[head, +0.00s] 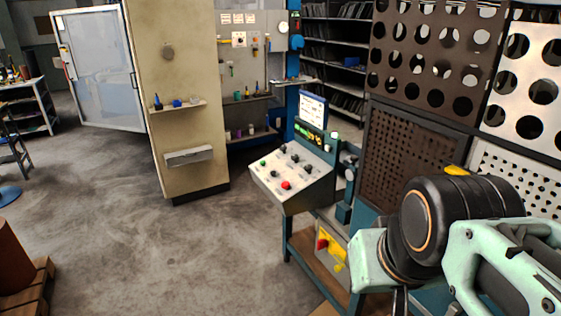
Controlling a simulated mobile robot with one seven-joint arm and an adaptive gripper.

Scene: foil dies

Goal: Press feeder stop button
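A sloped grey control panel (290,192) stands on a blue-legged stand at mid-picture. A red button (286,185) sits near its front edge, a green button (263,163) at its left, and several dark knobs or buttons between and behind them. No labels are readable, so I cannot tell which one is the feeder stop. A second red knob (322,244) is on a yellow box below the panel. My arm reaches in from the lower right, to the right of the panel and apart from it. My gripper's fingers do not show.
A small green-lit display (309,133) and a white sign (312,108) stand behind the panel. Perforated metal plates (415,136) rise close behind my arm. A beige wall panel (178,90) stands further back. The concrete floor (190,250) left of the panel is clear.

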